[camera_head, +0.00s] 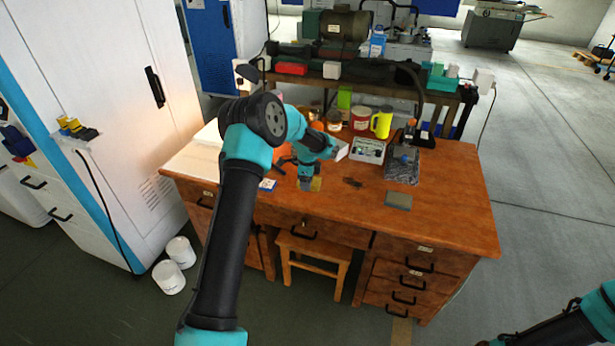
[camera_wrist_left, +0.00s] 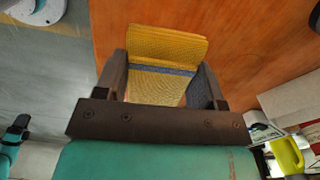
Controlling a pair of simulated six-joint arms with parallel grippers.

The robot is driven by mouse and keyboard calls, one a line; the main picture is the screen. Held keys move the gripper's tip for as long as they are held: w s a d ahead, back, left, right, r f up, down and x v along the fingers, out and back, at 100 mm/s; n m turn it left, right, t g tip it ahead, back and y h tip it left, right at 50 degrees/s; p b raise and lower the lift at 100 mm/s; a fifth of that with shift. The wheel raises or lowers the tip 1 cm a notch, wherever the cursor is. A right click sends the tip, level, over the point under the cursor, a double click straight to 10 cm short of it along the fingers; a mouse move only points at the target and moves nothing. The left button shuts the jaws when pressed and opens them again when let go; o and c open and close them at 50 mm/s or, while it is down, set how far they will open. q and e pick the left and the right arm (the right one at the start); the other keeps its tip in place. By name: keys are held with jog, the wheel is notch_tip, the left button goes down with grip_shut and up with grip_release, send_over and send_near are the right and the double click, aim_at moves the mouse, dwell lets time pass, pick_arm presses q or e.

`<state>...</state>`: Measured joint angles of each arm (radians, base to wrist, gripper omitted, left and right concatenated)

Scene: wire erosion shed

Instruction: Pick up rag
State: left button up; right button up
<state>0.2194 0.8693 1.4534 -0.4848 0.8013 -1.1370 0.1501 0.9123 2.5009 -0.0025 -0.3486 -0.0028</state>
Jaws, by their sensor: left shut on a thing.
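The yellow rag (camera_wrist_left: 168,55) is woven and folded, with a grey-blue stripe across it. In the left wrist view it lies between the two dark fingers of my left gripper (camera_wrist_left: 165,85), which is shut on it. In the head view the left gripper (camera_head: 308,178) points down near the front edge of the wooden desk (camera_head: 460,215), and a small yellow part of the rag (camera_head: 316,184) shows beside the fingers. I cannot tell whether the rag touches the desk top. Part of my right arm shows at the lower right of the head view, with its gripper out of view.
A grey flat block (camera_head: 398,200) lies to the right on the desk. A yellow jug (camera_head: 381,122), a red tin (camera_head: 360,118) and an open box with small parts (camera_head: 368,150) stand behind. A wooden stool (camera_head: 314,248) is under the desk. The front right desk top is clear.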

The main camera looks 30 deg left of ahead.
pick_arm(q)
jog(key=s+d+r, duration=0.1)
jog(key=s+d, duration=0.5)
jog(key=s, duration=0.3)
jog(key=shift+s, duration=0.4)
